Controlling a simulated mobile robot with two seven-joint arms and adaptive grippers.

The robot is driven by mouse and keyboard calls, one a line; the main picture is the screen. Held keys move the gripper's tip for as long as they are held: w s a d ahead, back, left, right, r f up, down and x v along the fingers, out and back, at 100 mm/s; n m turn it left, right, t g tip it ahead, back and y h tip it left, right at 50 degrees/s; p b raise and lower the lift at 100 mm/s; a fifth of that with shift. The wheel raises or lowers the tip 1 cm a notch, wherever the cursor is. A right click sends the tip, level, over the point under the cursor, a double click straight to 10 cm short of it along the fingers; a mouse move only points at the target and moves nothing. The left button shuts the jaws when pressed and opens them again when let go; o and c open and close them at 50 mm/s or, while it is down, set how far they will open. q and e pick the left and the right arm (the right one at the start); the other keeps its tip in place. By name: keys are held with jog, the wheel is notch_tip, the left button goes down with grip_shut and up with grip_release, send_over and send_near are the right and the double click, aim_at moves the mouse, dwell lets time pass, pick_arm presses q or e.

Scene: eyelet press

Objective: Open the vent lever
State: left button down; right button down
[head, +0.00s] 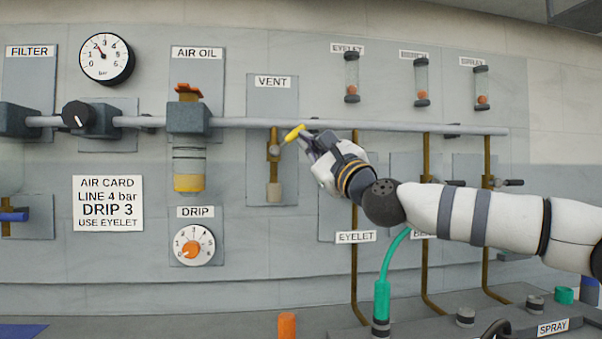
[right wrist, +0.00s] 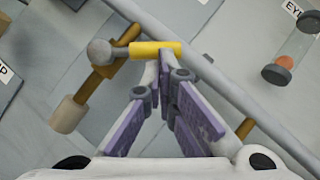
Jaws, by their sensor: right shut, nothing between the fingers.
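The vent lever (head: 294,133) has a yellow handle that sticks out to the right and slightly up from the brass vent valve (head: 274,152), across its vertical pipe. The valve sits under the VENT label. In the right wrist view the yellow handle (right wrist: 142,49) lies across the tips of my fingers. My right gripper (head: 305,138) is shut with nothing between its fingers. Its fingertips (right wrist: 165,55) are at the handle's outer end, seemingly touching it, though the contact is not clear. My left gripper is not in view.
A horizontal grey pipe (head: 400,126) runs close behind my right gripper. The air oil unit (head: 188,120) stands left of the valve, with a drip dial (head: 194,245) below it. Brass pipes (head: 354,260) and a green hose (head: 390,260) are to the right.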

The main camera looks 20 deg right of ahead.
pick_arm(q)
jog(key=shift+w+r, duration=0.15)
pick_arm(e)
jog(key=shift+a+r+n+g+y, duration=0.1)
jog(key=shift+r+n+g+y, duration=0.4)
jog(key=shift+n, duration=0.6)
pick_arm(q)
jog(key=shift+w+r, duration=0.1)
pick_arm(e)
jog(key=shift+a+r, duration=0.2)
jog(key=shift+r, duration=0.3)
dwell(1.1)
jog(key=shift+w, duration=0.1)
